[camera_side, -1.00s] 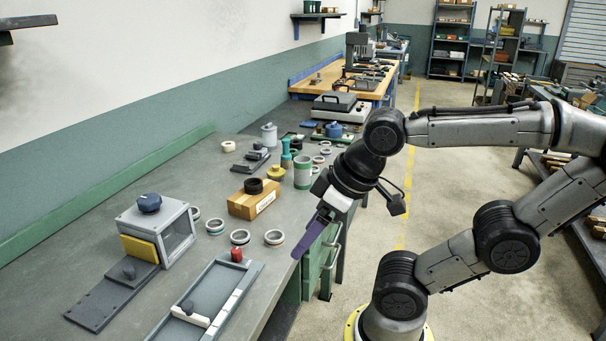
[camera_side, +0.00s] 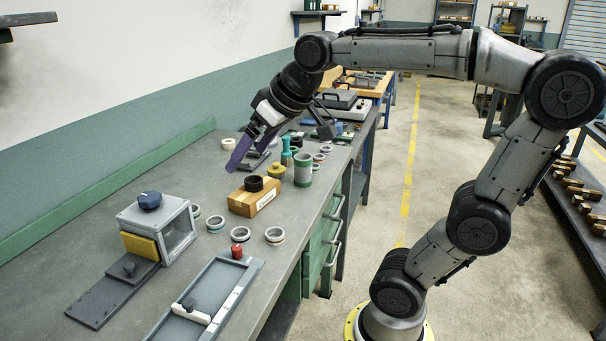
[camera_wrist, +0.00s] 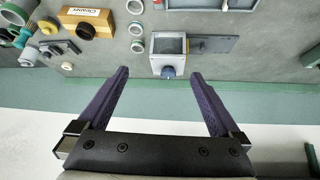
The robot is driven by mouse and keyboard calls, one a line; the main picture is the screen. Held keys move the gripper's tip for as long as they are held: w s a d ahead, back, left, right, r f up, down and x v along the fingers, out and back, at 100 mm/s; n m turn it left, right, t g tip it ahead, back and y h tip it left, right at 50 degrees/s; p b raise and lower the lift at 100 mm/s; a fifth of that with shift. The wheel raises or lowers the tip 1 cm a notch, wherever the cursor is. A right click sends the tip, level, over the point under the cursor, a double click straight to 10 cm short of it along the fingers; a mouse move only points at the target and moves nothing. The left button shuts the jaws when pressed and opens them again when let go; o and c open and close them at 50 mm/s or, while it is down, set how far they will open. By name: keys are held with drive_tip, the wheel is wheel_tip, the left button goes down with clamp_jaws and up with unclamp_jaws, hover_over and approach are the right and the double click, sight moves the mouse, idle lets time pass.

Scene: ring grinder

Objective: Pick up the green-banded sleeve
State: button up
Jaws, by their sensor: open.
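A ring-shaped sleeve with a greenish band (camera_side: 195,211) stands on the bench, partly hidden behind the grey box in the side view. It seems to be the ring nearest the wall in the wrist view (camera_wrist: 138,46), where its band colour is hard to tell. My gripper (camera_side: 240,158) has purple fingers and hangs in the air above the back of the bench, behind the wooden block. In the wrist view the gripper (camera_wrist: 160,74) is open, with nothing held between its fingers. The sleeve lies beyond the fingertips, apart from them.
More rings (camera_side: 215,224) (camera_side: 240,235) (camera_side: 274,235) stand nearby. A grey box (camera_side: 176,243) with a blue knob (camera_side: 149,201) is beside the sleeve. A wooden block (camera_side: 240,203) carries a black ring. A green cylinder (camera_side: 303,171) stands right. The bench's rear strip is clear.

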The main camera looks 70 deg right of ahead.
drive_tip(key=w+d+m+h, duration=0.1)
drive_tip(key=w+d+m, duration=0.1)
drive_tip(key=w+d, duration=0.6)
drive_tip(key=m+g+h, duration=0.1)
drive_tip(key=m+g, duration=0.3)
drive_tip(key=m, duration=0.3)
hover_over(302, 169)
drive_tip(key=s, duration=0.2)
wheel_tip(302, 169, down, 16)
drive_tip(key=r, duration=0.1)
drive_tip(key=x, duration=1.3)
drive_tip(key=shift+d+f, duration=0.2)
drive_tip(key=shift+d, duration=0.05)
drive_tip(key=c, duration=1.3)
drive_tip(key=shift+r, duration=0.1)
